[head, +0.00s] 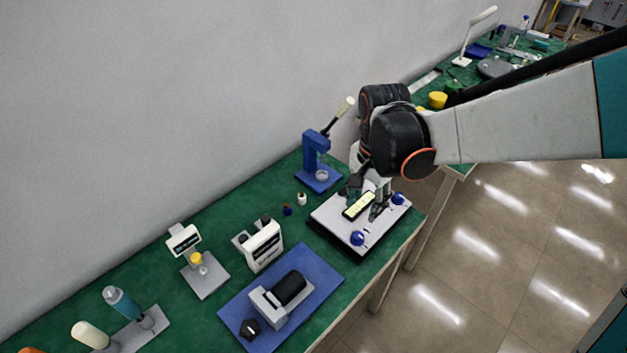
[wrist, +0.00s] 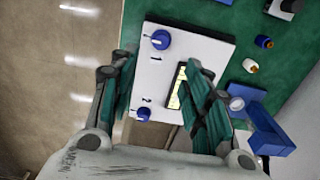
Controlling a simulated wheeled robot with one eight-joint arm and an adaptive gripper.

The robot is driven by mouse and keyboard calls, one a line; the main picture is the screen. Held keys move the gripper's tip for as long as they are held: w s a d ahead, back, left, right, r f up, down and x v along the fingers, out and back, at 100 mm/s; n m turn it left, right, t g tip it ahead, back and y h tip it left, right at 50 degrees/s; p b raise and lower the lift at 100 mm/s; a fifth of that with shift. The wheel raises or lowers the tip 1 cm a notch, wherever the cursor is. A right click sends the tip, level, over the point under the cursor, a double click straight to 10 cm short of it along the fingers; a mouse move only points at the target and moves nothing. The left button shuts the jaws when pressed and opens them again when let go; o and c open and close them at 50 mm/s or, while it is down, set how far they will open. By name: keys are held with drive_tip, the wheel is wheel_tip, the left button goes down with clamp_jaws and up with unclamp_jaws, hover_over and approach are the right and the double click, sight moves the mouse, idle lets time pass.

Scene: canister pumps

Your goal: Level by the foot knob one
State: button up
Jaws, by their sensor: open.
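A white plate (head: 335,222) with a dark base holds two blue knobs and a level window. In the wrist view, foot knob one (wrist: 160,39), beside a printed "1", is near the plate's far edge; it also shows in the head view (head: 357,237). Knob two (wrist: 143,113), beside a "2", is nearer my gripper's base and also shows in the head view (head: 398,198). The level window (wrist: 175,86) is yellow-green in a black frame, partly hidden by a finger. My gripper (wrist: 160,95) is open above the plate, holding nothing, with knob one beyond its fingertips.
A blue press (head: 318,165) stands close behind the plate. Two small bottles (head: 302,199) stand to its left. A white device (head: 262,245) and a blue mat (head: 240,305) with a pump-like unit are further left on the green bench. The front edge is close to the plate.

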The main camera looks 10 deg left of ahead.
sight(359, 234)
wheel_tip(359, 234, down, 12)
drive_tip(key=b, duration=0.4)
drive_tip(key=shift+w+f, duration=0.1)
drive_tip(key=shift+f, duration=0.1)
clamp_jaws()
